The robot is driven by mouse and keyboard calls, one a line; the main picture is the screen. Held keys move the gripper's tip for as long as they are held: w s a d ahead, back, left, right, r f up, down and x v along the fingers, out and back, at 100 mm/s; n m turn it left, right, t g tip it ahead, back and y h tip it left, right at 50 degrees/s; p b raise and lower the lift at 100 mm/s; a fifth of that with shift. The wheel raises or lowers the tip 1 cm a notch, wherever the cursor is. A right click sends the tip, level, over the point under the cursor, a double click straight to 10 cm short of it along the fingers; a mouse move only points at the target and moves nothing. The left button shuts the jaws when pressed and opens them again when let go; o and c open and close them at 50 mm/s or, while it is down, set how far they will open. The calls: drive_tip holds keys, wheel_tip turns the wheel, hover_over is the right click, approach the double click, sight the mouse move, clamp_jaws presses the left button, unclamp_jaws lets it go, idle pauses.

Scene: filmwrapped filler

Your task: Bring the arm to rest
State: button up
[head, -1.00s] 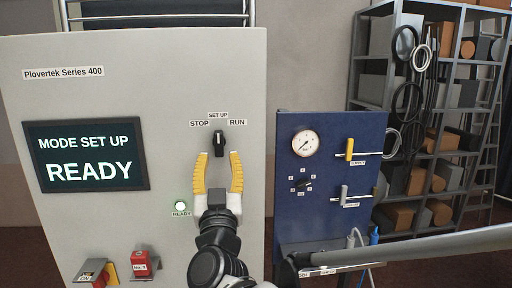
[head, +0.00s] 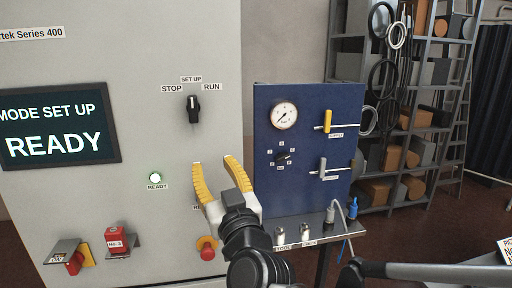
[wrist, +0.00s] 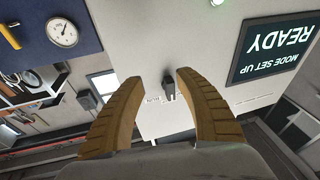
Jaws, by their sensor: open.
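My gripper (head: 218,180) is open and empty, its two yellow fingers spread in front of the grey machine cabinet (head: 60,195). In the head view it is below and to the right of the black mode knob (head: 193,108), apart from it. The knob stands upright, toward SET UP, between the STOP and RUN labels. In the wrist view the fingers (wrist: 153,82) are apart with nothing between them, and the knob (wrist: 168,88) shows beyond them. The screen (head: 56,126) reads MODE SET UP, READY. The READY lamp (head: 155,178) is lit.
A blue panel (head: 302,170) with a gauge (head: 284,115) and valve levers stands close to the right of my gripper, above a small shelf (head: 313,238). A red button (head: 206,249) is just below the gripper. A loaded rack (head: 410,120) stands behind at right.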

drive_tip(key=s+d+f+m+g+h+b, duration=0.1)
drive_tip(key=s+d+f+g+h+b, duration=0.2)
drive_tip(key=d+f, duration=0.75)
drive_tip(key=s+d+f+m+g+h+b, duration=0.1)
drive_tip(key=s+d+f+g+b, duration=0.45)
drive_tip(key=f, duration=0.85)
drive_tip(key=s+d+f+m+g+h+b, duration=0.1)
drive_tip(key=s+d+f+m+h+b, duration=0.1)
drive_tip(key=s+d+f, duration=0.2)
drive_tip(key=s+d+f+m+g+h+b, duration=0.1)
drive_tip(key=s+d+f, duration=0.3)
drive_tip(key=d+f, duration=0.5)
drive_tip(key=shift+d+f+m+g+h+b, duration=0.15)
drive_tip(key=shift+d+m+g+h+b, duration=0.35)
drive_tip(key=shift+h, duration=0.3)
drive_tip(key=shift+o, duration=0.4)
drive_tip(key=shift+a, duration=0.15)
